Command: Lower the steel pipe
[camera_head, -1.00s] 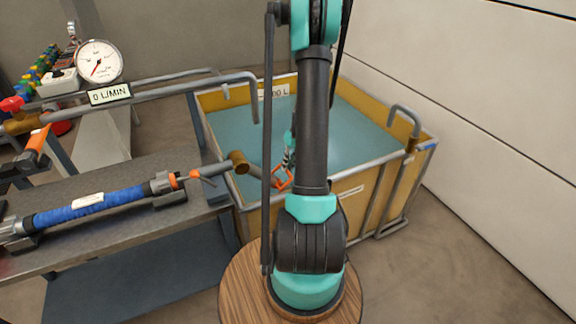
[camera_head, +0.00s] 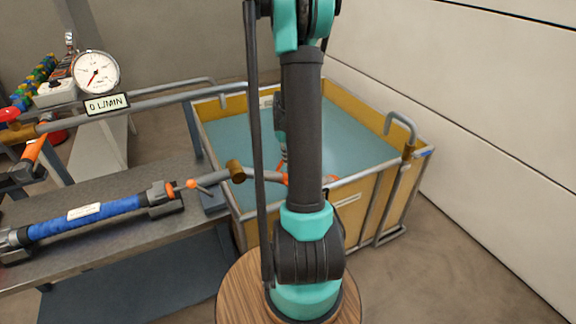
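A grey steel pipe (camera_head: 264,175) runs from a brass joint (camera_head: 236,171) over the near left rim of the yellow tank (camera_head: 372,209). It lies nearly level in the picture. A thin dark rod of my arm crosses in front of it, and its right end is hidden behind my arm. My gripper (camera_head: 283,173) shows only as small orange finger parts at the pipe's right stretch. My upper arm hides most of it. I cannot tell whether the fingers are open or closed on the pipe.
A bench with a blue-wrapped hose (camera_head: 85,211) stands at left. A gauge (camera_head: 96,72) and a "0 L/MIN" display (camera_head: 107,104) sit above it. A hooked pipe (camera_head: 402,122) stands at the tank's right side. The tank holds bluish water (camera_head: 350,125). Floor at right is clear.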

